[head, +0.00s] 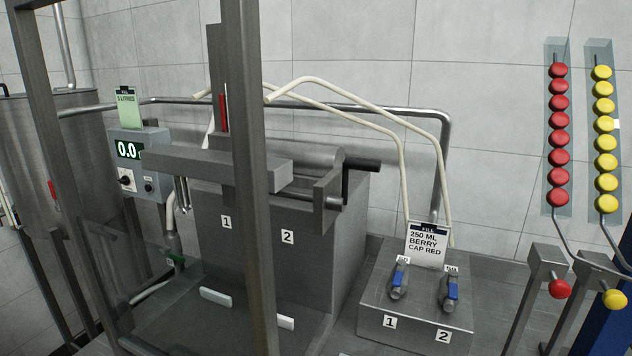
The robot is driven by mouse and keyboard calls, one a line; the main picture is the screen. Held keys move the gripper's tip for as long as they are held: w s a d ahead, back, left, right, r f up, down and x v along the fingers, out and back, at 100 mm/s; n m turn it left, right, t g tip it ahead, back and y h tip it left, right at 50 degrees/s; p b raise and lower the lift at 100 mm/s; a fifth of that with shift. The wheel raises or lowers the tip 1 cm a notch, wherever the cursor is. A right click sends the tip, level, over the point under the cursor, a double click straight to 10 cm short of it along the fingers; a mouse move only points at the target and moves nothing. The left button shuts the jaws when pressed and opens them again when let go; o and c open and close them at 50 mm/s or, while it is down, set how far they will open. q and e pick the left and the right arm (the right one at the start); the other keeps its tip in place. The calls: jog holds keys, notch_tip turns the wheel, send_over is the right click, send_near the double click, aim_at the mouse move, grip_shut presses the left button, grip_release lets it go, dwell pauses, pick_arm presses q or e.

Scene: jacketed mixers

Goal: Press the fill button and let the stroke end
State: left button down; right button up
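A grey control box (139,164) stands at the left, with a lit green display (129,150) reading 0.0. Below the display are a dark knob (127,180) and a small round control (149,187); I cannot read their labels, so I cannot tell which is the fill button. A filling machine (258,235) marked 1 and 2 stands right of the box, partly hidden by a grey upright. A white card (427,245) reads FILL, 250 ML, BERRY, CAP RED. Neither of my grippers is in view.
Grey frame posts (252,200) stand in front of the machine. A block (415,310) carries two blue-handled valves. Red caps (559,135) and yellow caps (604,135) fill racks at the right. A steel tank (60,150) is at the far left.

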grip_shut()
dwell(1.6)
